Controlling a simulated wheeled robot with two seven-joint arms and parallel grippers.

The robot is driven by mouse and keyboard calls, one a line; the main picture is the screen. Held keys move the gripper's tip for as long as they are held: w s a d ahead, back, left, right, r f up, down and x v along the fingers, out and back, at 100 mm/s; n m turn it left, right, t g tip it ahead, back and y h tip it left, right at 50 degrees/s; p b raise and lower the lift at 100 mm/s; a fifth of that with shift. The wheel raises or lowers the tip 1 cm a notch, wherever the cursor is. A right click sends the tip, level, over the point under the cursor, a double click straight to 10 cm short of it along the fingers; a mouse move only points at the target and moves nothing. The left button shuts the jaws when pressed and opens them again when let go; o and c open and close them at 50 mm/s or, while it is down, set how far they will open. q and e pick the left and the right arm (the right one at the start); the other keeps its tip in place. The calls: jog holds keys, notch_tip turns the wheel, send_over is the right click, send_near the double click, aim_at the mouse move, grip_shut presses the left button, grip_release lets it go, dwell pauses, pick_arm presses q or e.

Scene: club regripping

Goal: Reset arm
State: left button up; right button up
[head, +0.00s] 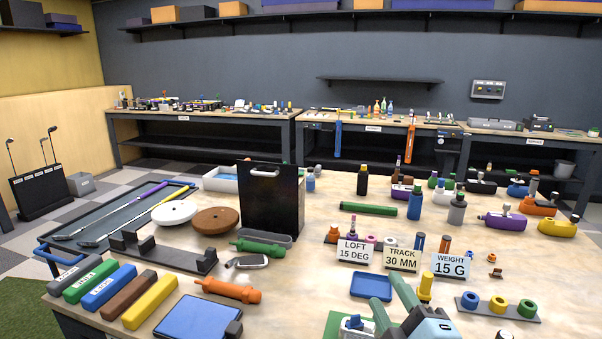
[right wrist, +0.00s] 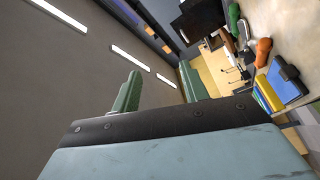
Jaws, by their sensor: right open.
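My right gripper (head: 387,292) is at the bottom of the head view, right of centre, over the front part of the workbench (head: 290,295). Its two green fingers are apart with nothing seen between them. The right wrist view shows the same open gripper (right wrist: 160,85), fingers spread and tilted, with ceiling lights and the room beyond. A small blue tray (head: 371,287) lies close to the left of the fingers, and a yellow cylinder (head: 425,287) stands close to their right. My left gripper does not show.
Label cards (head: 402,259) stand behind the gripper. A holder with coloured rings (head: 498,305) lies to the right. A tall black box (head: 271,203), an orange tool (head: 229,290) and coloured grip bars (head: 112,290) fill the left. Bottles stand farther back.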

jog(key=s+d+f+m+g+h, duration=0.2)
jog(key=s+d+f+m+g, duration=0.15)
jog(key=f, duration=0.45)
jog(key=s+d+f+m+g+h, duration=0.1)
jog(key=s+d+f+m+g, duration=0.2)
jog(key=s+f+m+g, duration=0.35)
jog(key=s+d+f+m+g, duration=0.2)
jog(key=s+f+m+g, duration=0.25)
jog(key=s+f, duration=0.75)
notch_tip(320, 180, down, 23)
jog(key=s+n+g, duration=0.1)
jog(key=s+g, duration=0.1)
jog(key=s, duration=0.1)
jog(key=s+d+f+g, duration=0.1)
jog(key=s+d+f, duration=0.1)
jog(key=s+f, duration=1.2)
jog(key=shift+s+d+f, duration=0.15)
jog(key=shift+s+d, duration=0.25)
jog(key=shift+s, duration=0.5)
jog(key=shift+n, duration=0.25)
